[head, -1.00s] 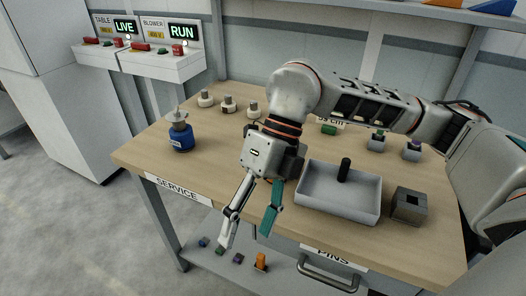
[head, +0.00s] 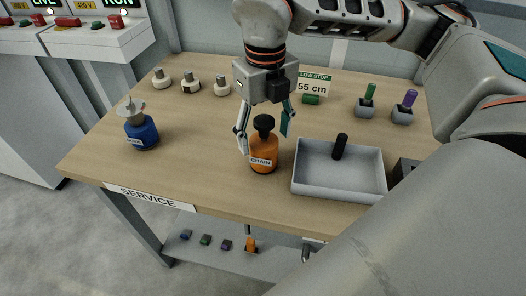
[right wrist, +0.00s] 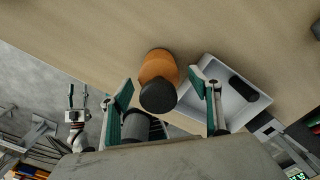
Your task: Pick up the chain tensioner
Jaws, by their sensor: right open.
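An orange bottle (head: 264,157) with a black cap and a label reading CHAIN stands upright on the wooden table. I cannot tell for sure which thing is the chain tensioner. My right gripper (head: 264,142) is open, pointing down, with its fingers to either side of the bottle's upper part in the head view. In the right wrist view the bottle (right wrist: 158,66) and its cap show between the open fingers, and I see no grip on it. My left gripper (right wrist: 77,98) shows small at the left of the right wrist view, its fingers apart. It is out of the head view.
A grey tray (head: 338,190) with a black peg stands right of the bottle. A blue bottle (head: 142,132) is at the left, with several small knobbed parts (head: 191,86) behind. Green and purple pegs (head: 403,107) stand at the right. An orange item (head: 250,245) lies on the lower shelf.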

